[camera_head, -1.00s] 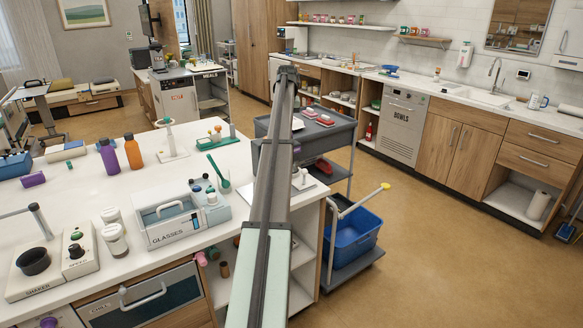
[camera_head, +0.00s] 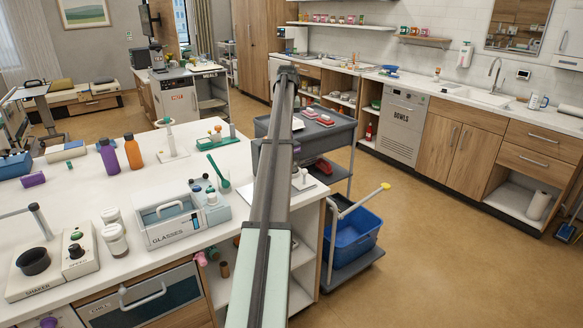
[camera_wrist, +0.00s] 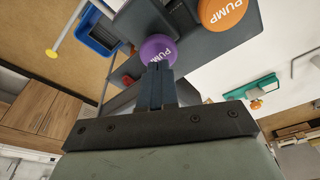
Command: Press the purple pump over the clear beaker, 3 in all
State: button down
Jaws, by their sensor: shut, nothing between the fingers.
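The round purple pump head (camera_wrist: 158,50), marked PUMP, shows at the upper middle of the wrist view. My gripper (camera_wrist: 158,68) is shut and empty, its fingertips right at the near edge of the purple head and overlapping it in the picture. I cannot tell whether they touch it. An orange pump head (camera_wrist: 222,12), also marked PUMP, is to its right at the top edge. I cannot make out the clear beaker in either view. In the head view my arm crosses the middle and my gripper does not show.
A white counter (camera_head: 100,195) holds a GLASSES box (camera_head: 175,228), purple and orange bottles and a shaker. Behind my arm stands a grey cart (camera_head: 338,130) with red items. A blue bucket (camera_head: 357,237) is to the right; floor beyond it is clear.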

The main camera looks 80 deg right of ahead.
jog(key=shift+f, duration=1.6)
jog(key=shift+r, duration=1.55)
jog(key=shift+f, duration=0.3)
jog(key=shift+f, duration=0.35)
